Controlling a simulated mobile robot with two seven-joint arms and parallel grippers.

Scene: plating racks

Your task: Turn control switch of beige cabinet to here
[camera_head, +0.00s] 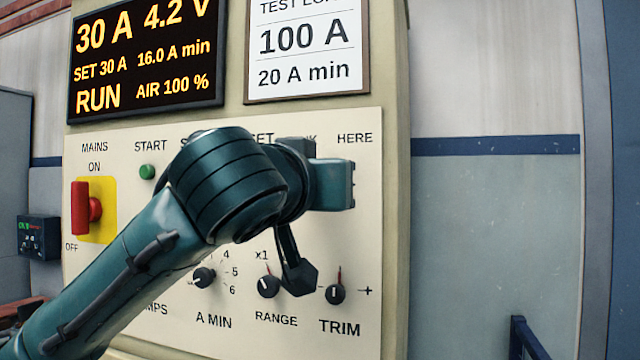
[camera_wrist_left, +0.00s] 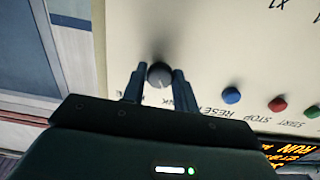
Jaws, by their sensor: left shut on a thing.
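The beige cabinet (camera_head: 396,250) fills the middle of the head view, with a cream control panel (camera_head: 362,240). A pale pointer mark on the knob faces roughly toward a partly hidden label ending in "NK". The "HERE" label (camera_head: 354,138) is at the panel's upper right. My right gripper is out of view.
A red mains switch (camera_head: 86,207) on a yellow plate and a green start button (camera_head: 147,172) are at the panel's left. Small dials, including the trim knob (camera_head: 336,294), sit below my arm. A blue rail (camera_head: 526,338) stands at lower right.

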